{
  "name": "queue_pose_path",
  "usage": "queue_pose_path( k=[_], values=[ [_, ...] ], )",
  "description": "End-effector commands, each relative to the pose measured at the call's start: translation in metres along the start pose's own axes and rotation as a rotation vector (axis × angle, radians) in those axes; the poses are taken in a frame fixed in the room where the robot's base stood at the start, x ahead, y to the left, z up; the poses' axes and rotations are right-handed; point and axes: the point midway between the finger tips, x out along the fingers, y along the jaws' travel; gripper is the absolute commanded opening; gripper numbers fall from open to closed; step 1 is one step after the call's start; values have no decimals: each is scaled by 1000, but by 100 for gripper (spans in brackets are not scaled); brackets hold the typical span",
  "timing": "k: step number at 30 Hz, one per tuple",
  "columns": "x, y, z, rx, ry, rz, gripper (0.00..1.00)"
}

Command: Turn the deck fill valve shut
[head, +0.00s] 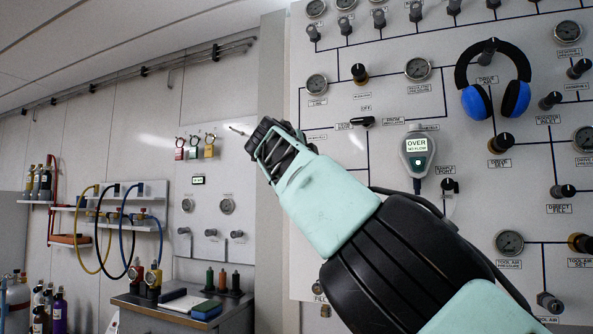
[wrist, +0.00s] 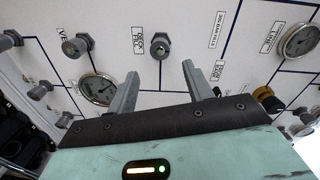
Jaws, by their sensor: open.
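My gripper (head: 272,140) is raised in front of the grey panel in the head view. In the wrist view my gripper (wrist: 160,70) is open, its two fingers apart with nothing between them. A small grey valve knob (wrist: 160,45) on the panel lies just beyond the gap between the fingertips, and the gripper appears not to touch it. A label (wrist: 138,40) sits beside this knob, too blurred to read surely, so I cannot confirm it is the deck fill valve. In the head view I cannot pick this knob out; my arm covers part of the panel.
A round gauge (wrist: 98,88) is by the left finger and a yellow-black knob (wrist: 268,98) lies right of the right finger. Blue headphones (head: 492,80) and a handheld meter reading OVER (head: 417,153) hang on the panel. A bench (head: 180,307) stands at lower left.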

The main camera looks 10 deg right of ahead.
Motion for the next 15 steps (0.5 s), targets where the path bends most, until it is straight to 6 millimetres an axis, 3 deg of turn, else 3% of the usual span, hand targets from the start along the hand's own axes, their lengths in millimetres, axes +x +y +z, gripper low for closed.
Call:
queue_pose_path(
  k=[6, 15],
  values=[
    [-52, 4, 2, 2, -5, 0, 51],
    [-90, 1, 0, 1, -2, 1, 51]
  ],
)
